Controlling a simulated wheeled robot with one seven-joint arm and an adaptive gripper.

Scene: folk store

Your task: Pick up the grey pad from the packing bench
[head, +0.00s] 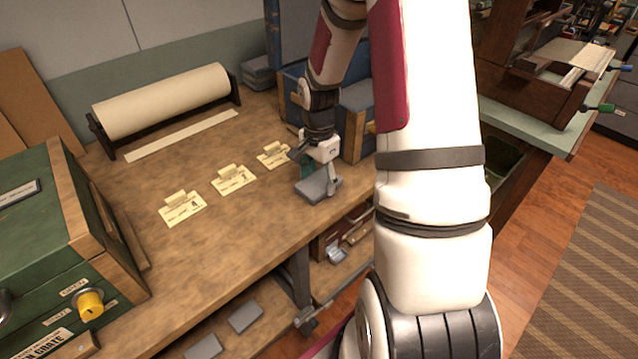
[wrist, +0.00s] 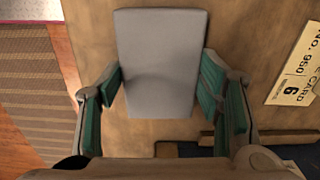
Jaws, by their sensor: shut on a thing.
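The grey pad (head: 316,188) is a flat block at the front edge of the packing bench (head: 235,215), right of the cards. My gripper (head: 320,172) is over it from above. In the wrist view the pad (wrist: 162,55) lies between the green-lined fingers of my gripper (wrist: 163,85), one at each long side, and they are shut on it. I cannot tell whether the pad's underside touches the bench top.
Several cream cards on the bench, such as the nearest one (head: 182,208), stand left of my gripper. A blue bin (head: 352,140) is close behind on the right. A paper roll (head: 160,100) and green crate (head: 50,240) are farther left.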

